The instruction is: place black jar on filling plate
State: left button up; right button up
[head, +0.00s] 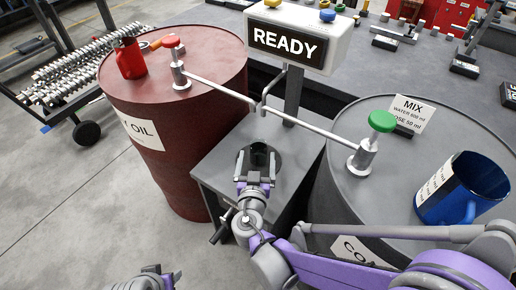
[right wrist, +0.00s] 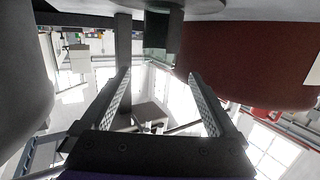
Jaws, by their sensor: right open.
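The black jar (head: 259,151), dark with a greenish tint, stands on the round dark filling plate (head: 277,167) on a grey box between the barrels. In the right wrist view, which is upside down, the jar (right wrist: 160,38) sits against the plate (right wrist: 185,5), just beyond the fingertips. My right gripper (head: 257,172) is open and empty, close in front of the jar with its fingers pointing toward it. I cannot tell whether a finger touches it. Part of my left gripper (head: 145,281) shows at the bottom edge of the head view. Its jaws are not clear.
A red barrel (head: 180,170) stands left, with a red jug (head: 130,58) and a red-topped tap. A grey barrel (head: 345,190) stands right, with a green-topped tap, a MIX card (head: 408,112) and a blue mug (head: 460,190). Spouts and a READY sign (head: 290,42) rise behind the plate.

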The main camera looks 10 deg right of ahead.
jog(key=v, duration=0.7)
jog(key=shift+p, duration=0.45)
